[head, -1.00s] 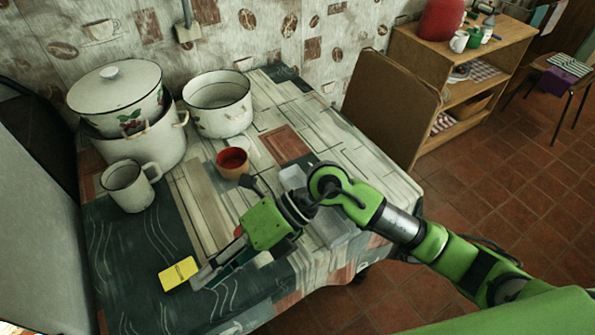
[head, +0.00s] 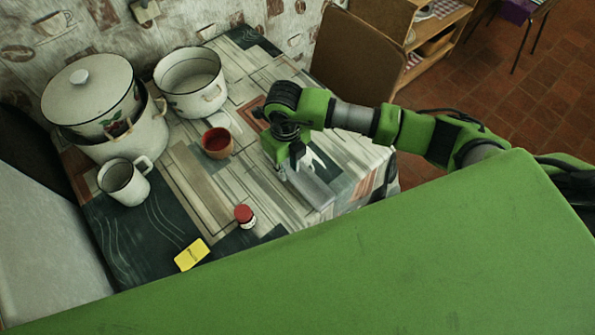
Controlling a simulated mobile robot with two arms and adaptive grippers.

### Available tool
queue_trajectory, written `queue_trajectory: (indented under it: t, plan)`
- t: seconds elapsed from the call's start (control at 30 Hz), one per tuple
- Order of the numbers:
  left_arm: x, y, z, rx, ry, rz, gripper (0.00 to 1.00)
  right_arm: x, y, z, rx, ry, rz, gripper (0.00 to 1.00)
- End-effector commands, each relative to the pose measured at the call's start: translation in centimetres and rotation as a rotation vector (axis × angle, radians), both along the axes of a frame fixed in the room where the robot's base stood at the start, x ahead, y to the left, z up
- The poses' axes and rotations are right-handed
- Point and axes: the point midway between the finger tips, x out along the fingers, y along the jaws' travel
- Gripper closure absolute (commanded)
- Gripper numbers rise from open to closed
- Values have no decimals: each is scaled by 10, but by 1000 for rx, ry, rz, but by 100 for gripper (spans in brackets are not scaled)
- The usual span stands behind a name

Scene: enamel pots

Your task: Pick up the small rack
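A pale grey, box-like piece, seemingly the small rack (head: 312,190), lies near the right edge of the table in the head view. Its far end is hidden behind my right gripper, and its exact shape is hard to make out. My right gripper (head: 288,168) points down at the far end of this piece, with its fingers close to or touching it. The fingers are small and partly hidden, so I cannot tell whether they hold it. My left gripper is not in view.
On the table (head: 190,180) stand a lidded pot (head: 105,140), an open pot (head: 192,85), a white mug (head: 123,182), a red-brown cup (head: 217,143), a red-capped jar (head: 245,216) and a yellow box (head: 191,255). My green body part covers the lower right.

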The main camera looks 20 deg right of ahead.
Motion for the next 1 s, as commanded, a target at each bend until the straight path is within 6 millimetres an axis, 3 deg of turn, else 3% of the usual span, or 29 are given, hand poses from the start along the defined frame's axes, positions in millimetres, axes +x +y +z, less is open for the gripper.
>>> queue_trajectory:
  t: [0.27, 0.6, 0.9, 0.93, 1.0]
  plan:
    - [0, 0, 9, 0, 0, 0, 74, 0, -2, -18, -1, 3, 0, 78]
    - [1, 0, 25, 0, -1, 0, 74, 4, -5, -58, 2, 2, 0, 78]
    - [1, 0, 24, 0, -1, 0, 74, 5, -6, -64, 1, 0, 1, 78]
    - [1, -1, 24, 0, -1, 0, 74, 5, -6, -64, 1, 0, 1, 81]
    - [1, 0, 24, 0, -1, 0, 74, 5, -6, -64, 1, 0, 1, 99]
